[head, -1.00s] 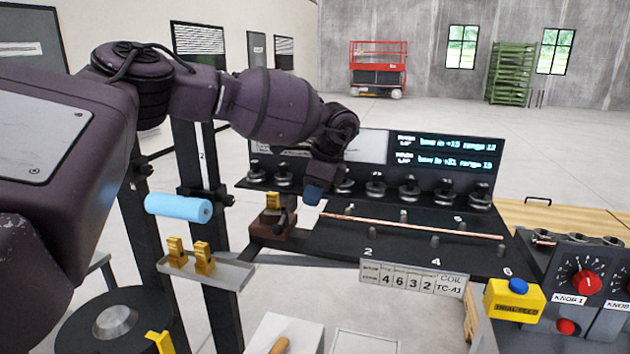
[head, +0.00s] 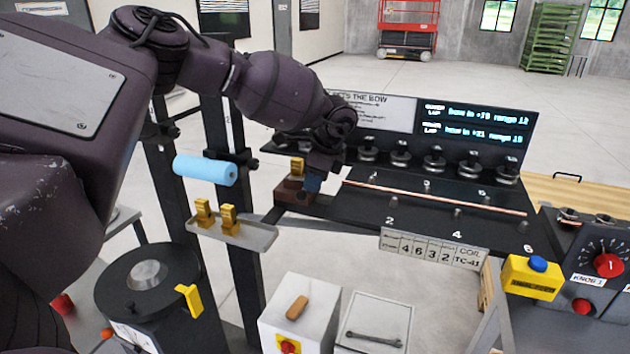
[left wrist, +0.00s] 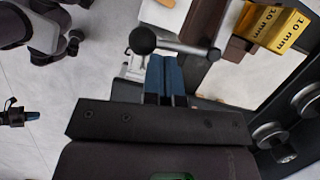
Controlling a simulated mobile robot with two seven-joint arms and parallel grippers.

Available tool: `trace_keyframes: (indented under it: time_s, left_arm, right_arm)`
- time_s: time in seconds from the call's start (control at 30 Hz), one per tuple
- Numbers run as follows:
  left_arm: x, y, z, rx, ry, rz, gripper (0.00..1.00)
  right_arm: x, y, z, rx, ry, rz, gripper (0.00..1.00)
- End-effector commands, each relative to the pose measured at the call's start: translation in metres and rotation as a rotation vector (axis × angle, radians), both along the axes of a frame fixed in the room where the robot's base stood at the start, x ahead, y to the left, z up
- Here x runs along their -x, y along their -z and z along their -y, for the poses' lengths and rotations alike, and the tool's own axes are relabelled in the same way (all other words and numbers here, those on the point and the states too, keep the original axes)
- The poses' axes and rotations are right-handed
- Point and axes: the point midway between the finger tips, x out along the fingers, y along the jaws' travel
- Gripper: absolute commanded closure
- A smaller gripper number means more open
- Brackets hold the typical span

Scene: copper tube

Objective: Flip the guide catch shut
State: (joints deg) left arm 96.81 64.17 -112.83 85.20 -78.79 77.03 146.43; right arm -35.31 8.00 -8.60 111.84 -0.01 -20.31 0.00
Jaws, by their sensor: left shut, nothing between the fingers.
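The guide is a small brown block (head: 290,192) with a yellow piece (head: 297,166) on top, at the left end of the black bench. In the left wrist view the yellow piece (left wrist: 277,25) reads "10 mm". There a catch lever, a grey rod with a black ball knob (left wrist: 143,40), sticks out from the guide to the left. My left gripper (head: 313,184) is shut and empty, right beside the guide. Its blue fingertips (left wrist: 168,72) lie just below the rod in the wrist view; I cannot tell if they touch it. In the head view the gripper hides the lever.
A copper tube (head: 435,197) lies along the bench, right of the guide. A row of clamps or rollers stands behind it. A light blue cylinder (head: 205,170) and a small tray (head: 240,236) with yellow pieces are to the left. A yellow feed box (head: 533,279) is at right.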

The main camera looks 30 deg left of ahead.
Motion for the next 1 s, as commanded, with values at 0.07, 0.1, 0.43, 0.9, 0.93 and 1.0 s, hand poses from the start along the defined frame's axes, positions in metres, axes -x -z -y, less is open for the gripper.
trace_keyframes:
  time_s: [0.07, 0.1, 0.43, 0.9, 0.93, 1.0]
  left_arm:
    - [0.0, 0.0, -0.001, 0.001, 0.004, 0.0, 1.0]
    - [0.001, 0.001, -0.002, 0.001, 0.011, 0.0, 1.0]
    - [0.009, 0.005, -0.016, 0.002, 0.16, -0.003, 1.0]
    - [0.01, 0.003, -0.018, -0.002, 0.181, -0.006, 1.0]
    - [0.009, 0.003, -0.018, -0.002, 0.181, -0.006, 1.0]
    - [0.008, 0.003, -0.018, -0.002, 0.181, -0.006, 1.0]
  right_arm:
    - [-0.001, 0.0, 0.0, 0.0, 0.0, 0.003, 1.0]
    - [-0.001, 0.001, 0.0, 0.0, 0.0, 0.006, 1.0]
    - [-0.009, 0.01, -0.002, -0.001, -0.004, 0.032, 1.0]
    - [-0.011, 0.008, -0.002, 0.001, -0.005, 0.035, 1.0]
    - [-0.011, 0.008, -0.002, 0.001, -0.005, 0.035, 1.0]
    - [-0.012, 0.008, -0.002, 0.0, -0.006, 0.035, 1.0]
